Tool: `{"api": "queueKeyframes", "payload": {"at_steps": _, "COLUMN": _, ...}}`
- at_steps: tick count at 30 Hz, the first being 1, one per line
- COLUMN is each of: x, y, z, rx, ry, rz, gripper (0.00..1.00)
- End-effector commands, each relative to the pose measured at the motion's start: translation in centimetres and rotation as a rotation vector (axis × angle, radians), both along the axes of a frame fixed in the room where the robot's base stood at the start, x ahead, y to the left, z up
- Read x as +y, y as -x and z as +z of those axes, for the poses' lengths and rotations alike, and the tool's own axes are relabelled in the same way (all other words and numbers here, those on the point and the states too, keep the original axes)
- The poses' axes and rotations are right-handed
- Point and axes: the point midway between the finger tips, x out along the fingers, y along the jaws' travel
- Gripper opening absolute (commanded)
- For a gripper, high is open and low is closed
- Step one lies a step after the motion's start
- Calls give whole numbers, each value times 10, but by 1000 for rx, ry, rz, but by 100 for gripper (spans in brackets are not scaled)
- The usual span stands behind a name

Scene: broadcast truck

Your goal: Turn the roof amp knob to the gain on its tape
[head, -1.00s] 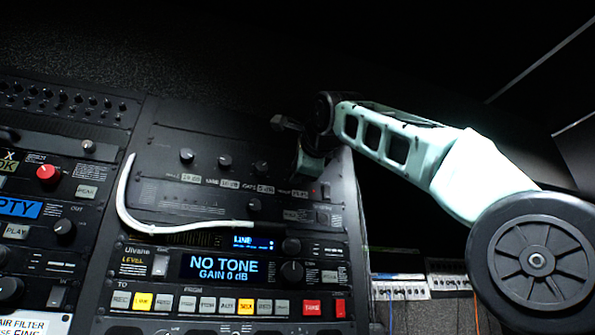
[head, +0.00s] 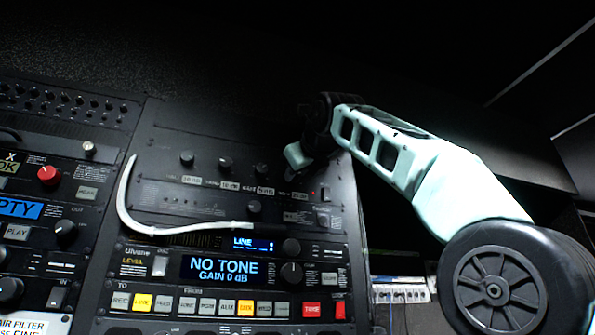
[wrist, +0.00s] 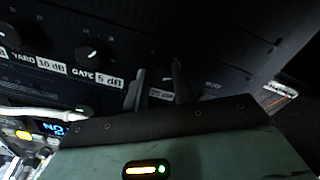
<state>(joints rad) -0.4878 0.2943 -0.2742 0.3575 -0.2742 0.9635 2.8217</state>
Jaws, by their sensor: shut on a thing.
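The amp panel (head: 160,165) has a row of black knobs with taped labels under them. In the wrist view the yard label (wrist: 48,64) reads 10 dB and the gate label (wrist: 98,76) reads 5 dB. My gripper (wrist: 158,70) is at the right end of that row, its two fingers shut on the roof amp knob, which is too dark to make out between them. The roof tape (wrist: 161,95) shows partly between the fingers; its figure is not readable. In the head view my gripper (head: 300,168) hides the roof knob.
A white cable (head: 125,205) curves over the panel's left side. Below is a unit with a display (head: 220,268) reading NO TONE, GAIN 0 dB, and lit buttons. The gate knob (wrist: 93,52) sits close left of my fingers.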

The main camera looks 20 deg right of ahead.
Motion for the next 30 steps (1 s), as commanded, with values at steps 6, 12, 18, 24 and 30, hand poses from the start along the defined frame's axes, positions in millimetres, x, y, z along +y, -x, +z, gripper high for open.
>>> {"api": "queueKeyframes", "payload": {"at_steps": 6, "x": 0, "y": -2, "z": -3, "rx": 7, "ry": -123, "rz": -2, "gripper": 3}}
{"api": "queueKeyframes", "payload": {"at_steps": 12, "x": 0, "y": -2, "z": -3, "rx": 9, "ry": -186, "rz": -2, "gripper": 3}}
{"api": "queueKeyframes", "payload": {"at_steps": 18, "x": 0, "y": -2, "z": -3, "rx": 9, "ry": -209, "rz": -2, "gripper": 3}}
{"api": "queueKeyframes", "payload": {"at_steps": 24, "x": 0, "y": -2, "z": -3, "rx": 11, "ry": -211, "rz": -2, "gripper": 3}}
{"api": "queueKeyframes", "payload": {"at_steps": 30, "x": 0, "y": -2, "z": -4, "rx": 11, "ry": -210, "rz": -2, "gripper": 37}}
